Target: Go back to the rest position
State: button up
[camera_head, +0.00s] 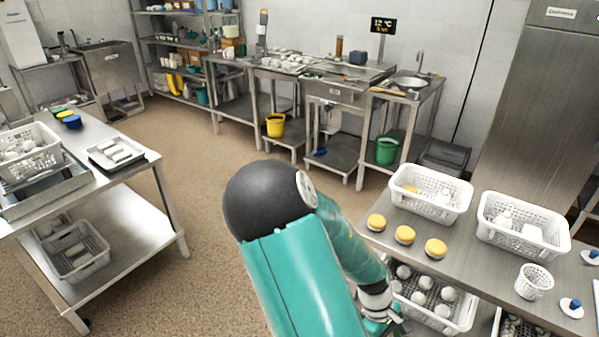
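My teal arm with a black rounded joint rises in the middle foreground and bends down to the right. My gripper (385,326) is at the bottom edge, beside the left edge of the right-hand steel table (470,262).
On the right table stand two white baskets (398,198) (484,232), several yellow-topped round items (405,234) and a small white perforated cup (533,282). A steel table (120,205) with a tray (115,152) stands left. Open brown floor (205,215) lies between the tables.

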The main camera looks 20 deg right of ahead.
jog(key=w+a+r+m+t+y, duration=0.1)
jog(key=w+a+r+t, duration=0.1)
jog(key=w+a+r, duration=0.3)
jog(key=w+a+r+m+t+y, duration=0.1)
jog(key=w+a+r+t+y, duration=0.2)
jog(key=a+r, duration=0.45)
jog(key=s+a+r+m+t+h, duration=0.1)
jog(key=a+r+t, duration=0.1)
jog(key=r, duration=0.7)
jog(key=s+a+r+m+t+h, duration=0.1)
jog(key=a+r+t+h, duration=0.1)
jog(key=r, duration=0.8)
jog(key=a+t, duration=0.1)
jog(key=a, duration=0.1)
jog(key=shift+s+a, duration=0.35)
jog(key=shift+a, duration=0.05)
